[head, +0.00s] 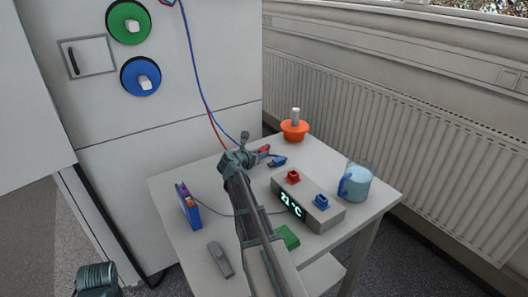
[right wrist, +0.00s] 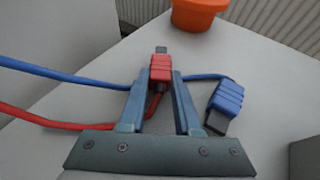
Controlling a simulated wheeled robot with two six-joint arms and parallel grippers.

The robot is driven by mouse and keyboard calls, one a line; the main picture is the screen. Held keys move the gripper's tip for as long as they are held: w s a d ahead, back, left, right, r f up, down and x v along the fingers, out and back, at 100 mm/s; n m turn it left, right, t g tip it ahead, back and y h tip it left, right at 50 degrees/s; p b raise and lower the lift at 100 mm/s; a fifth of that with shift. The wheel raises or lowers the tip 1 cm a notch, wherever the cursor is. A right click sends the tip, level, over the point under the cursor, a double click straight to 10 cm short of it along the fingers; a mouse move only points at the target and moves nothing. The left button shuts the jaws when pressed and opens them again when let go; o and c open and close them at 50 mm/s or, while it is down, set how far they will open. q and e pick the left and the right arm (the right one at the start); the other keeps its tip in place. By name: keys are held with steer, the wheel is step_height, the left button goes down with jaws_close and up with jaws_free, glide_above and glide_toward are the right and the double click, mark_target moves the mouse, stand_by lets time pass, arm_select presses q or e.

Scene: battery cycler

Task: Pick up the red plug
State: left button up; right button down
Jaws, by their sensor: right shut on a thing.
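The red plug (right wrist: 160,70) sits between the fingertips of my right gripper (right wrist: 159,80) in the right wrist view. The fingers are shut on its sides, and its metal tip points away from me. Its red cable trails off to the left. In the head view the red plug (head: 264,149) shows just beyond my right gripper (head: 254,155), over the far part of the table. I cannot tell whether the plug touches the table. My left gripper's fingers are not visible; only a dark piece of my left arm shows at the lower left corner.
A blue plug (right wrist: 226,98) lies to the right of the gripper. An orange pot (head: 294,131) stands at the back. A grey box (head: 322,210) with red and blue sockets, a jug (head: 357,182) and a blue meter (head: 188,208) are on the table (head: 170,187).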

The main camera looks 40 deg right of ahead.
step_height(320, 180, up, 10)
steer(key=p, duration=1)
steer(key=s+d+m+g+y+p, duration=0.2)
steer(key=s+m+g+y+p, duration=0.15)
steer(key=s+p, duration=0.3)
steer(key=s+d+m+g+y+p, duration=0.2)
steer(key=s+y+p, duration=0.35)
steer(key=s, duration=0.25)
steer(key=s+a+r+y+p, duration=0.7)
steer(key=r+y+p, duration=0.1)
steer(key=r+p, duration=0.1)
steer(key=shift+r+p, duration=0.35)
steer(key=shift+r, duration=0.05)
